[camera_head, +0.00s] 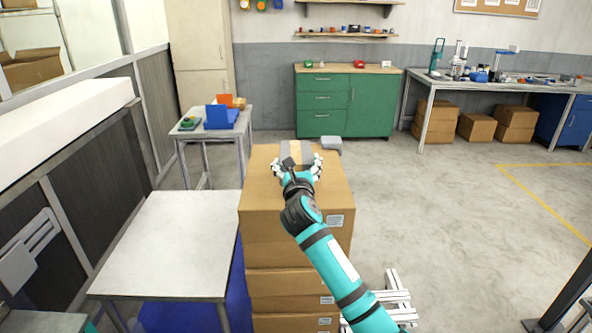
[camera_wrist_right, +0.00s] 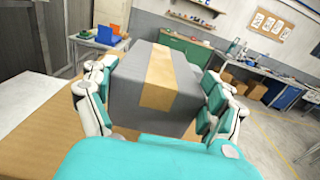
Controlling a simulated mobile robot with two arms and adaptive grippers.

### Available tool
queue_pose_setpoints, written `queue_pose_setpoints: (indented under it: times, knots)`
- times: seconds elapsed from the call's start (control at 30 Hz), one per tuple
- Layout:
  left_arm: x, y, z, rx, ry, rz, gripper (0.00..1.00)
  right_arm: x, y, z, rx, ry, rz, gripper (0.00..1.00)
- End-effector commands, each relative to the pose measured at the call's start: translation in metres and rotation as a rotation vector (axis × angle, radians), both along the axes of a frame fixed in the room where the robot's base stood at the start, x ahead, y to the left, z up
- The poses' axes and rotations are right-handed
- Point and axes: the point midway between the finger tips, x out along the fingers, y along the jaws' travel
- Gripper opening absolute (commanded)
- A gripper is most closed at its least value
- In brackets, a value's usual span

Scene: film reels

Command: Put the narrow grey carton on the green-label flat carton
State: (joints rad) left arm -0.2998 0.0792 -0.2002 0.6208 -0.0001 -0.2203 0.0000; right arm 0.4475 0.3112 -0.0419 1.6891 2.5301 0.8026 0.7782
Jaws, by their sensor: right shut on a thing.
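The narrow grey carton (camera_head: 307,153), with a tan tape band over its top, is at the far end of the top of a stack of brown cartons (camera_head: 265,197). My right gripper (camera_head: 298,166) is shut on it. In the right wrist view the grey carton (camera_wrist_right: 195,90) is between the two fingers of the right gripper (camera_wrist_right: 155,105). I cannot tell whether its underside touches the brown carton below. I cannot make out a green label on any carton; the labels I see on the stack are whitish. My left gripper is out of view.
A bare pale table (camera_head: 172,240) stands left of the stack. A small table (camera_head: 197,131) with blue and orange bins is behind it. A green cabinet (camera_head: 350,103) and a workbench (camera_head: 500,84) line the back wall. The floor (camera_head: 440,210) at right is mostly clear.

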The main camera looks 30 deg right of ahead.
Motion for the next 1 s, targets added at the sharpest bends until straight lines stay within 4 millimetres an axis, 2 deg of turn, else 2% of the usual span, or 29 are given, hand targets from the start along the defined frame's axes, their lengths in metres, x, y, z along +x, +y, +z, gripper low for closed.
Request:
queue_pose_setpoints:
  times: [0.17, 0.43, 0.83, 0.87, 0.93, 1.0]
  knots:
    - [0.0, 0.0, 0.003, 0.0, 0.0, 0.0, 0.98, 0.013, -0.007, 0.0, -0.002, -0.003, 0.001, 0.39]
    - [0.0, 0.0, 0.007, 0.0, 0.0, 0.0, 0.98, 0.013, -0.007, -0.033, -0.002, -0.001, 0.001, 0.39]
    - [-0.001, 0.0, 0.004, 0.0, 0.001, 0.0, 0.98, 0.013, -0.007, -0.039, -0.001, -0.003, 0.001, 0.39]
    - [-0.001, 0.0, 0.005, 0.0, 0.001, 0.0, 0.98, 0.012, -0.007, -0.039, 0.001, -0.001, 0.001, 0.9]
    - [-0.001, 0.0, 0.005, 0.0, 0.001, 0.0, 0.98, 0.012, -0.007, -0.039, 0.0, 0.0, 0.001, 0.99]
    - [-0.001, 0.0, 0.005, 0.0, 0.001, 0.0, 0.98, 0.012, -0.007, -0.039, 0.0, 0.0, 0.001, 1.0]
